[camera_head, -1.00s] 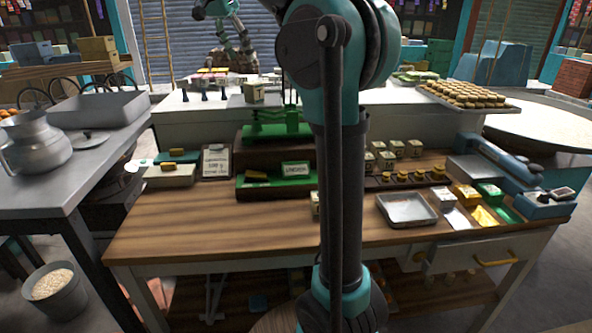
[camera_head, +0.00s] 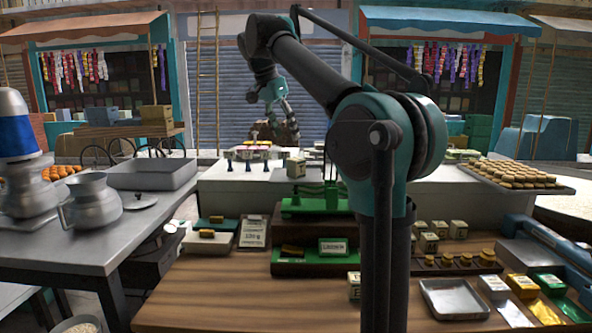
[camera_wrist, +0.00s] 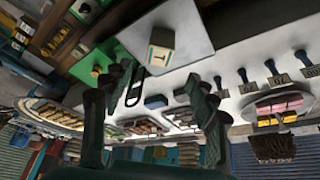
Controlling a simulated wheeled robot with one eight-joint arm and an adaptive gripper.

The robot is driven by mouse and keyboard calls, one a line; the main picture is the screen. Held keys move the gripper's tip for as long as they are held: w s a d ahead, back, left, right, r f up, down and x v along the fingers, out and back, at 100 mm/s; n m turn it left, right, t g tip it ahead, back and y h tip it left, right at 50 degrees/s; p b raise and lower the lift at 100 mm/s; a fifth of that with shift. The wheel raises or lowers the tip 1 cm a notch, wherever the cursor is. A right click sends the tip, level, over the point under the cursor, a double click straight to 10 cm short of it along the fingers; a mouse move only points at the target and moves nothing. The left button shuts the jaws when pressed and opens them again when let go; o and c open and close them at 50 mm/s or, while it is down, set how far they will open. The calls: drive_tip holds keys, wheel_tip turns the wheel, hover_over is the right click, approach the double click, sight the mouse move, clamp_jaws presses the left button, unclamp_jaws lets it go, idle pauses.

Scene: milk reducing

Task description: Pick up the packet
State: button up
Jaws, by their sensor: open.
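A small cream packet (camera_head: 296,168) with a dark label stands on the back counter, just behind the green balance scale (camera_head: 318,202). A similar packet (camera_wrist: 161,46) stands on a flat grey-white surface in the wrist view, beyond the fingers. Several more packets (camera_head: 430,242) stand on the wooden table at right, and one (camera_head: 354,285) stands partly behind my arm. I cannot tell which packet is meant. My gripper (camera_head: 280,112) is open and empty, raised above the back counter. Its two dark fingers (camera_wrist: 160,88) are spread apart in the wrist view, touching no packet.
A metal tray (camera_head: 455,298) and colored packs lie on the table's right. Weights (camera_head: 447,262) sit in a dark block. A tray of biscuits (camera_head: 515,178) is at back right. A steel jug (camera_head: 90,205) stands left. The front-left tabletop (camera_head: 215,290) is clear.

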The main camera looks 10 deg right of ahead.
drive_tip(key=shift+o, duration=0.5)
drive_tip(key=shift+w+d+r, duration=0.1)
drive_tip(key=shift+w+r, duration=0.15)
drive_tip(key=shift+r, duration=0.05)
wheel_tip(320, 180, up, 6)
drive_tip(key=g+y, duration=0.3)
drive_tip(key=y, duration=0.1)
hover_over(296, 158)
drive_tip(key=shift+s+f, duration=0.15)
drive_tip(key=shift+f, duration=4.3)
drive_tip(key=shift+s+f, duration=0.15)
drive_tip(key=shift+f, duration=4.3)
drive_tip(key=shift+c, duration=0.3)
drive_tip(key=c, duration=1.3)
